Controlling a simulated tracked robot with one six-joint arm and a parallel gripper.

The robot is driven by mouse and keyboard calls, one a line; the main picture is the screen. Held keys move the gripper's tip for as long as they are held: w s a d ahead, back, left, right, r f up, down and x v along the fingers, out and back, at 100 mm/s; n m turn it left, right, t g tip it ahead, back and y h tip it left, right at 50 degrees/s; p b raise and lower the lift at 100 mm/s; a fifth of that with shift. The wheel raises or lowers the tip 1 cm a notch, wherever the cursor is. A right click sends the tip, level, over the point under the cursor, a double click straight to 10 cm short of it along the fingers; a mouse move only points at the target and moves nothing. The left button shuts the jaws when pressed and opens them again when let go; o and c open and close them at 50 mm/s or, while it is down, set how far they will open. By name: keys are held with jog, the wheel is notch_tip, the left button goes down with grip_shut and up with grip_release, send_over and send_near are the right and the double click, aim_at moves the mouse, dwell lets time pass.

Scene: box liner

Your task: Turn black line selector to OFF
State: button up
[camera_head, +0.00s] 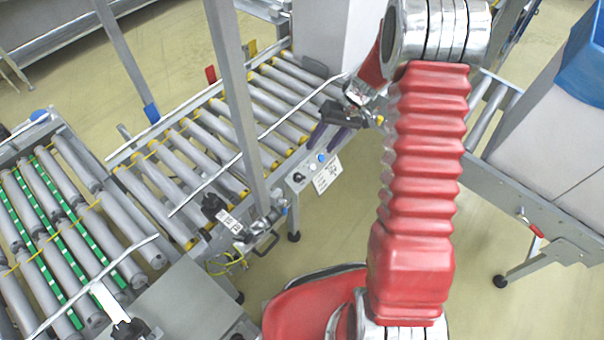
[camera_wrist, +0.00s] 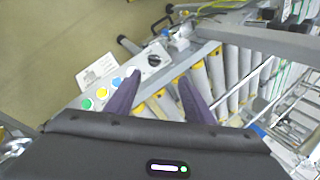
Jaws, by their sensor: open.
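The black line selector (camera_wrist: 154,60) is a dark knob on a white round base, on the grey control panel at the conveyor's side. It lies just beyond my fingertips in the wrist view, and its setting is too small to read. In the head view the selector (camera_head: 298,178) is a small dark spot at the panel's near end. My gripper (camera_wrist: 159,78) is open and empty, with its two purple fingers apart. In the head view my gripper (camera_head: 329,138) hangs over the panel's far end, apart from the selector.
Blue (camera_wrist: 116,83), yellow (camera_wrist: 101,92) and green (camera_wrist: 87,104) buttons sit in a row beside the selector. A white label plate (camera_head: 327,174) juts from the panel. Roller conveyor (camera_head: 195,150) lies beside it, with a grey upright post (camera_head: 238,100). Open floor lies in front.

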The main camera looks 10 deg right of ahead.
aim_at(302, 176)
jog(key=f, duration=0.3)
jog(key=shift+w+d+f, duration=0.2)
jog(key=shift+w+d, duration=0.05)
jog(key=shift+d, duration=0.1)
jog(key=shift+f, duration=0.1)
jog(key=x, duration=1.3)
jog(key=shift+a+f, duration=0.15)
jog(key=shift+a, duration=0.25)
